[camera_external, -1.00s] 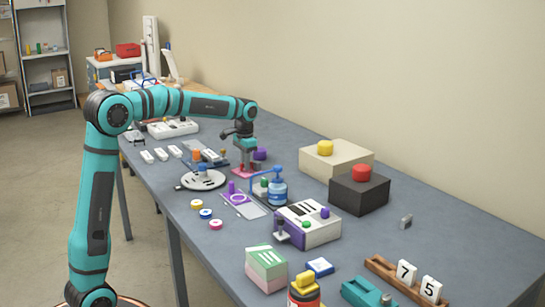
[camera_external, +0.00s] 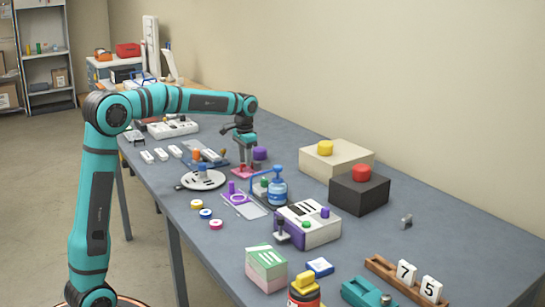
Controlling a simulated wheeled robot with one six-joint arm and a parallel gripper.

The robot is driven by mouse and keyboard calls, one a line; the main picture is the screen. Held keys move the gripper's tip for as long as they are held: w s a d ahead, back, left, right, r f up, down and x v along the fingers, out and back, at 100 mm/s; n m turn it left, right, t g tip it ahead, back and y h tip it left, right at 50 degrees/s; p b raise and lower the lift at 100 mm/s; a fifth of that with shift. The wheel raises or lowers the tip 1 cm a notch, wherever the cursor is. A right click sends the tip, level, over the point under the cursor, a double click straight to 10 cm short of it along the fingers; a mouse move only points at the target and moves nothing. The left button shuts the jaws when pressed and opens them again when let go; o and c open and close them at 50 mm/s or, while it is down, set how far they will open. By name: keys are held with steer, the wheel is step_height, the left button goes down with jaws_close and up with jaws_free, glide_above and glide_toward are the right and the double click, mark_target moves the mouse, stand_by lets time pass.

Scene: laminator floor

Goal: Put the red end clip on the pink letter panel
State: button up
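My gripper (camera_external: 246,164) points down over the far middle of the table. Its fingertips are at or just above a small pink-red piece (camera_external: 242,171) lying on the table, which may be the pink letter panel. At this size I cannot make out a letter on it or a separate red end clip. Whether the fingers hold anything is too small to tell.
A purple knob (camera_external: 260,154) stands just right of my gripper. A round white plate (camera_external: 203,181) lies in front to the left, and a blue pump bottle (camera_external: 277,189) stands in front to the right. A beige box with a yellow button (camera_external: 337,162) is further right.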

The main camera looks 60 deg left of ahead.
step_height(320, 180, up, 10)
stand_by(0.4)
steer(key=shift+r, duration=0.1)
steer(key=s+d+r+t+y, duration=0.1)
steer(key=s+d+r+t, duration=0.45)
steer(key=s, duration=0.35)
steer(key=s+d+r+t, duration=0.45)
steer(key=s+d, duration=0.25)
steer(key=s, duration=0.2)
steer(key=s+d+t, duration=0.3)
steer(key=s, duration=0.6)
steer(key=s+d+t+h, duration=0.1)
steer(key=s+d+t, duration=0.2)
steer(key=s, duration=0.7)
steer(key=shift+s+d+r+t, duration=0.25)
steer(key=shift+r+t, duration=0.15)
steer(key=shift+t, duration=0.3)
